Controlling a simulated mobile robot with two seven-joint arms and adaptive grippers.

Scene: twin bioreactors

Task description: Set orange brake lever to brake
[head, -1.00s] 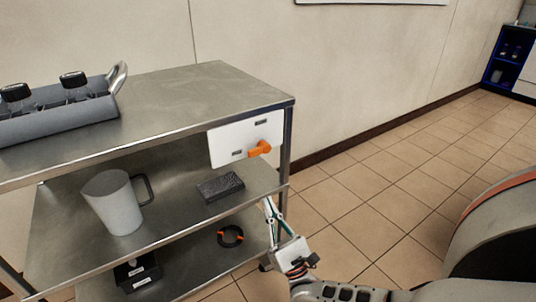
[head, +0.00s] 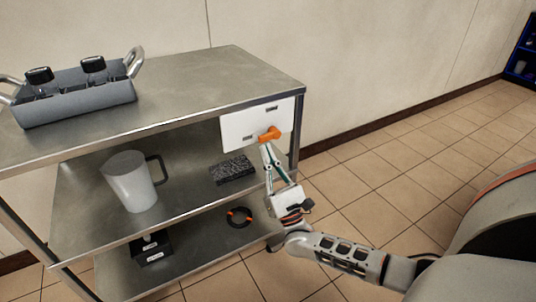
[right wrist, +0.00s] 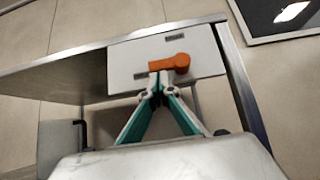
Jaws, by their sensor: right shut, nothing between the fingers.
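The orange brake lever (head: 269,134) sits on a white panel (head: 240,130) at the right end of the cart, under its top shelf. Two dark marks show on the panel, one at the upper right and one at the lower left. In the right wrist view the lever (right wrist: 169,63) lies nearly level, with its round end to the right. My right gripper (head: 266,148) is shut and empty, its tips just below the lever; in the right wrist view the fingertips (right wrist: 159,79) come close under it. I cannot tell whether they touch. My left gripper is not in view.
The metal cart's top shelf (head: 200,85) carries a grey rack (head: 75,102) with black-capped bottles. A grey pitcher (head: 130,185) and a dark block (head: 232,170) stand on the middle shelf. A black-and-orange ring (head: 239,217) and a black box (head: 150,250) are below.

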